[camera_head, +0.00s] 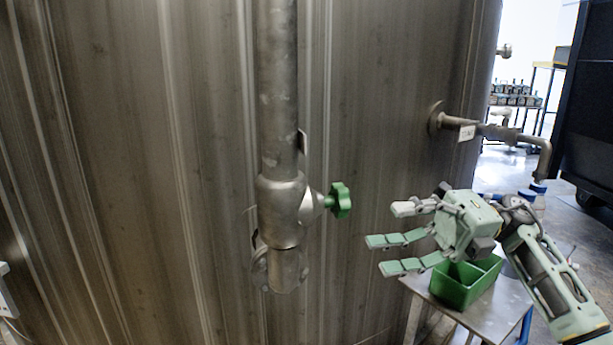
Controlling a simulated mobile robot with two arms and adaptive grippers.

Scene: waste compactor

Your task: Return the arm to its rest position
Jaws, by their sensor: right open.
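My right gripper (402,238) is pale green and grey, with its fingers spread and pointing left. It is open and nothing shows between its fingers. Its arm comes in from the lower right. The gripper is to the right of and below a green valve knob (340,200) on a vertical pipe, with a clear gap between them. My left gripper is not in view.
A large metal tank (130,150) fills the left and middle. The vertical pipe (278,90) runs down its front. A second pipe (505,134) juts out at right. A green bin (468,284) stands on a metal table (500,310) below my right gripper. Shelves stand far back.

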